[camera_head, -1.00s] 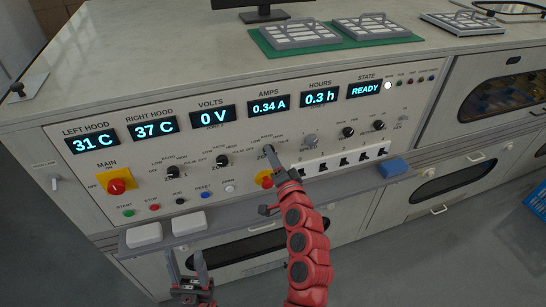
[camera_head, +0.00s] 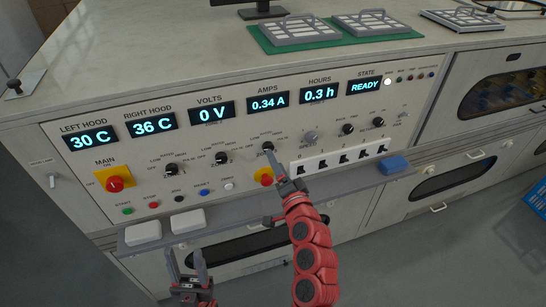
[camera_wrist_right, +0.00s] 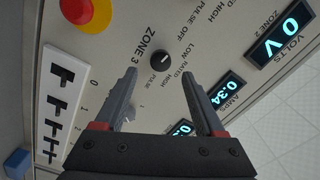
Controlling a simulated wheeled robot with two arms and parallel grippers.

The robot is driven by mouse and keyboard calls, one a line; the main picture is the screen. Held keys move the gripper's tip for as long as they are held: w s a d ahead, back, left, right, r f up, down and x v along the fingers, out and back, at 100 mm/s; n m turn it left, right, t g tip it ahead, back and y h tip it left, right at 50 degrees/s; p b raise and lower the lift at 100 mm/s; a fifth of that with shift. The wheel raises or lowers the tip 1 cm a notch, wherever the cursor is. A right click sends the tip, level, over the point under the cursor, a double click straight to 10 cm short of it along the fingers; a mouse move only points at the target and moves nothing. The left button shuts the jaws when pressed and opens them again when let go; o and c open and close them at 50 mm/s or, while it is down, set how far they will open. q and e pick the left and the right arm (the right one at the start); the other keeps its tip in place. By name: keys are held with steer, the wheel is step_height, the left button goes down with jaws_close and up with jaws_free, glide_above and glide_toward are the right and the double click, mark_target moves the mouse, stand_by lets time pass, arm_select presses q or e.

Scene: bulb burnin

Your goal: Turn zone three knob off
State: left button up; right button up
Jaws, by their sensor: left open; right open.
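The zone three knob (camera_wrist_right: 160,60) is a small round dark knob on the cream panel, with ZONE 3 printed beside it in the right wrist view. Marks for off, low, rated, high and pulse surround it. My right gripper (camera_wrist_right: 160,76) is open, its two fingertips either side of the knob in that view; I cannot tell whether they touch it. My left gripper (camera_head: 187,264) is open and empty, low in front of the bench. The knob's exact setting is too small to read.
A row of black switches (camera_head: 342,158) and a red emergency button (camera_head: 264,176) on yellow lie close to my right gripper. Other knobs (camera_head: 221,158) sit to the left. A ledge (camera_head: 245,208) bearing white blocks and a blue block (camera_head: 394,165) juts out below the panel.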

steer(key=p+v, duration=0.3)
steer(key=v, duration=1)
steer(key=shift+d, duration=0.1)
